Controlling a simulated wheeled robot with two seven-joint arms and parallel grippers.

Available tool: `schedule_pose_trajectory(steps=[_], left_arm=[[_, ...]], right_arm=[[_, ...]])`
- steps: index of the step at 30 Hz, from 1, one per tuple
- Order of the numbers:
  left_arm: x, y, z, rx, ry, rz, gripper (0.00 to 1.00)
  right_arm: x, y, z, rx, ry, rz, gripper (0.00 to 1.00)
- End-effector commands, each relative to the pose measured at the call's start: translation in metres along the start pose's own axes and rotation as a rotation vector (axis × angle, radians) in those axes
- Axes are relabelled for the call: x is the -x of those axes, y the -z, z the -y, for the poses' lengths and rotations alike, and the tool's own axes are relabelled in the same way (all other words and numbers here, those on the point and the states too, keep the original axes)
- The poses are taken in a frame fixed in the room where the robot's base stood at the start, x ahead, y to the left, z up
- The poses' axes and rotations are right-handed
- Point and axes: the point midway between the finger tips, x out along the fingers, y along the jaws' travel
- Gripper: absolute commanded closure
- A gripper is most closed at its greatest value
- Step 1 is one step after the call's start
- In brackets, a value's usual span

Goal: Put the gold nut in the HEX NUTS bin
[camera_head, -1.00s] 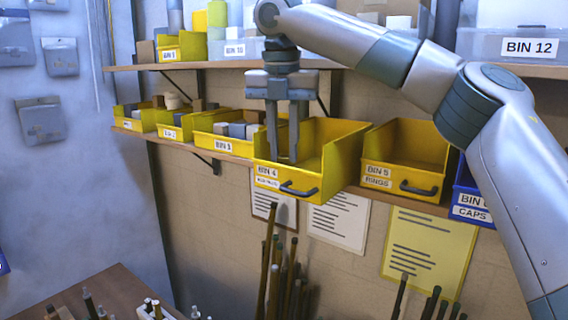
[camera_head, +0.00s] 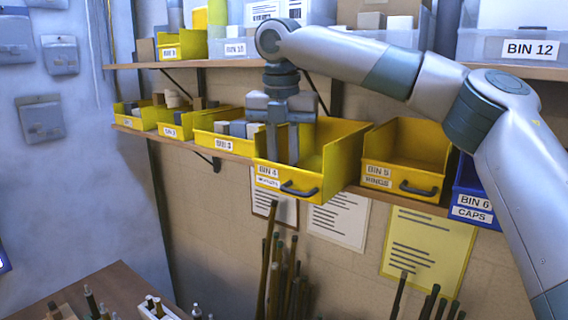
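My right gripper (camera_head: 283,160) points straight down into the open yellow bin labelled BIN 4 (camera_head: 325,185), near its front left part. The second line of that label is too blurred to read for certain. The two fingers stand a little apart. Their tips are low, at the bin's front wall, and I cannot tell whether anything is between them. I cannot make out a gold nut in this view. My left gripper is not in view.
BIN 3 (camera_head: 215,144) with blocks stands left of BIN 4, and BIN 5 RINGS (camera_head: 405,180) and blue BIN 6 CAPS (camera_head: 473,205) to its right. An upper shelf (camera_head: 225,63) with bins runs above. Rods (camera_head: 285,275) stand below.

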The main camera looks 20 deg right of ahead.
Motion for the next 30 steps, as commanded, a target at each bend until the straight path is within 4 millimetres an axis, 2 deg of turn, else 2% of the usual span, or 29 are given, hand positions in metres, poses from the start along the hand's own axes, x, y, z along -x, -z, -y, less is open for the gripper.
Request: schedule_pose_trajectory(steps=[4,5,20,26,30], left_arm=[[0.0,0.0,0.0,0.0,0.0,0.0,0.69],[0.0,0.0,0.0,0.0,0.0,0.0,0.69],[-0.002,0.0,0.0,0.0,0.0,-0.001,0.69],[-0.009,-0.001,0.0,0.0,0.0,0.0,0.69],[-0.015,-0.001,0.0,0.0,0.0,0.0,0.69]], right_arm=[[-0.003,0.0,0.0,0.0,0.0,0.0,1.0],[-0.003,0.0,0.0,-0.001,0.0,0.0,0.72],[0.002,0.0,-0.001,0.0,-0.001,0.0,0.72],[0.025,0.0,-0.001,-0.002,-0.002,0.001,0.72],[0.049,0.0,-0.001,-0.001,-0.002,0.001,0.72]])
